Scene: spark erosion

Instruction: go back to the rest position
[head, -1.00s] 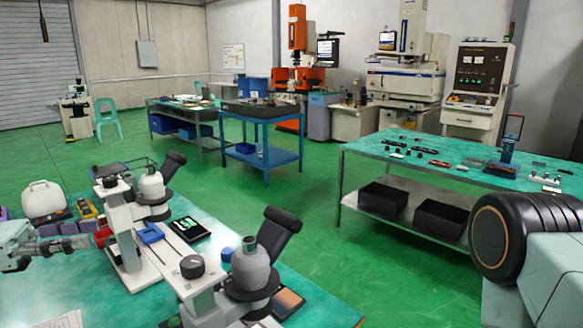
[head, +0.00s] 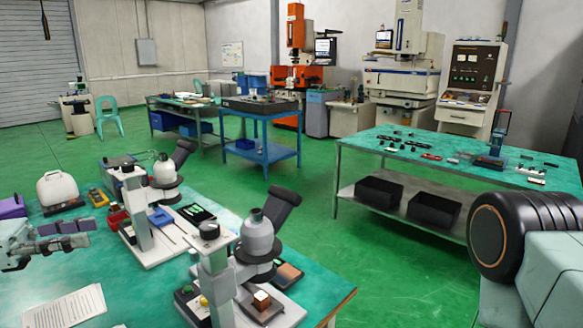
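My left gripper (head: 28,250) is at the left edge, over the near left part of the green-topped bench (head: 120,265). It is partly cut off by the picture edge. I see no object held in it, but its fingers are too unclear to tell open from shut. My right gripper is out of view. A dark ribbed round part with a pale link at the lower right seems to belong to my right arm.
Two microscopes (head: 165,172) (head: 258,238) stand on the bench. Another workbench (head: 400,147) stands at the right. Green floor (head: 285,210) lies clear between the benches.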

